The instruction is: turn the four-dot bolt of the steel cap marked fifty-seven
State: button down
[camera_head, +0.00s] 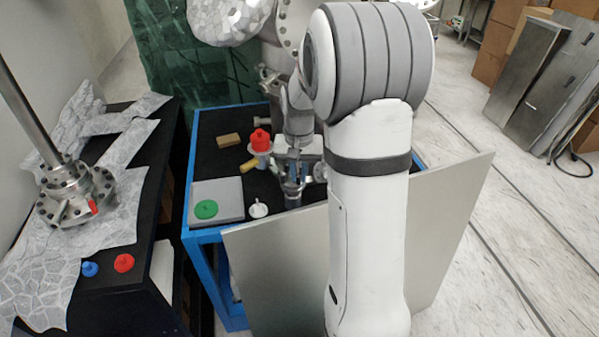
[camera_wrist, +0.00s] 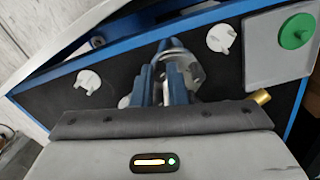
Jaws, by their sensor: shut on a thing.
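My gripper (camera_head: 292,172) is low over the black top of the blue-framed cart (camera_head: 190,231). In the wrist view its blue fingers (camera_wrist: 172,82) are close together at a shiny steel part (camera_wrist: 192,68), and the gripper is shut on it. The fingers and my arm hide much of this part. I cannot make out any number or bolt dots on it, so I cannot tell whether it is the cap marked fifty-seven.
White round pieces (camera_wrist: 221,37) (camera_wrist: 88,82) lie on the cart. A green disc (camera_head: 206,209) sits on a grey plate (camera_head: 232,190). A red-topped piece (camera_head: 260,140), a tan block (camera_head: 229,140) and a brass fitting (camera_head: 249,166) stand behind. A grey panel (camera_head: 275,265) leans in front.

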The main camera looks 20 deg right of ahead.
aim_at(299, 176)
jog(key=shift+m, duration=0.6)
jog(key=c, duration=1.7)
grip_release()
jog(key=shift+r, duration=3.95)
